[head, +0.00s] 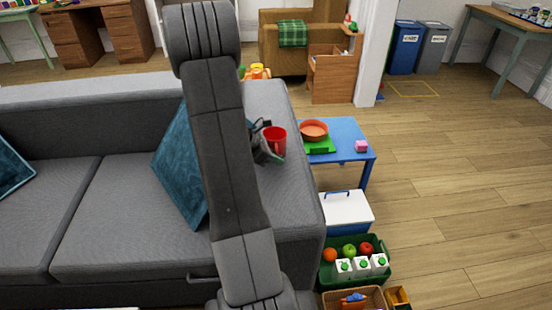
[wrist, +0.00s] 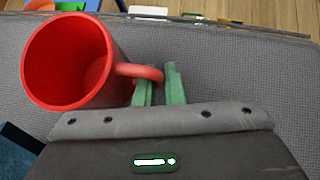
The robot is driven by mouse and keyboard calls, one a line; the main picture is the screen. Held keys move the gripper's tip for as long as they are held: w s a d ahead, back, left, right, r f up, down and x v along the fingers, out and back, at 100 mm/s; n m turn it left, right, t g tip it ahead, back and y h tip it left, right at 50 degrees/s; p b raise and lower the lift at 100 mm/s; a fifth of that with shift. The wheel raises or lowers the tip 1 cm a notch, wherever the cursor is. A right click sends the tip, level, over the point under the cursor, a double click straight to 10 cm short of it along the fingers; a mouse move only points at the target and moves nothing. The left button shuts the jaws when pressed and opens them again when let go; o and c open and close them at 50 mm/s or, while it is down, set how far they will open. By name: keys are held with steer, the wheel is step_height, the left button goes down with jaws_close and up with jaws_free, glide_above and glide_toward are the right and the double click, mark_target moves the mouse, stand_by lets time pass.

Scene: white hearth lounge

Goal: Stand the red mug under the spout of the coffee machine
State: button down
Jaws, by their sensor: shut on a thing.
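The red mug (head: 275,141) is held in my gripper (head: 268,156) above the arm of the grey sofa, near its right side. In the wrist view, the red mug (wrist: 75,62) is at the left, with its open mouth facing the camera and its handle pointing right. My gripper (wrist: 160,88) has its green fingers shut on the handle. The mug looks empty. No coffee machine or spout shows in either view.
A grey sofa (head: 110,215) with teal cushions (head: 180,165) lies below. A blue table (head: 352,148) holds an orange bowl (head: 314,130) and a pink block (head: 361,146). A white cooler (head: 345,213) and a green crate (head: 325,275) stand right of the sofa. Floor at the right is clear.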

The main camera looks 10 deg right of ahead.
steer(key=shift+f, duration=0.15)
steer(key=c, duration=1.5)
jaws_free()
